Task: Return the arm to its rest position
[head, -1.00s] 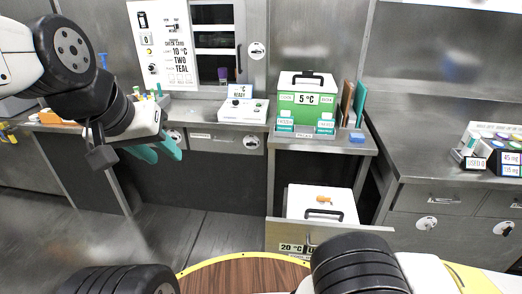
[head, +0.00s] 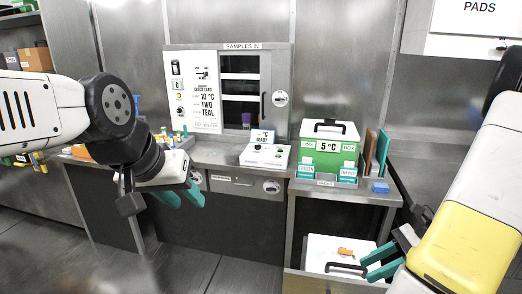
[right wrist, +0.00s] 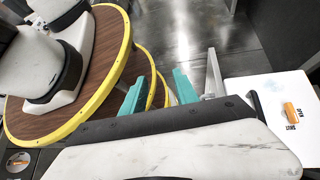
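My left gripper (head: 180,197) hangs at the left of the head view, in front of the counter. Its two teal fingers are apart and nothing shows between them. My right gripper (head: 384,261) is low at the right of the head view, beside a white lidded box (head: 325,252) in the open lower drawer. In the right wrist view its teal fingers (right wrist: 160,92) are spread with nothing held between them. The white box lid (right wrist: 262,100) with an orange latch lies to the right of the fingers there.
A green and white box (head: 328,156) marked 5 °C stands on the counter with a rack in front. A white device (head: 265,155) reading READY is left of it. A sample hatch (head: 228,90) is in the wall behind. Open floor (head: 185,270) shows at lower left.

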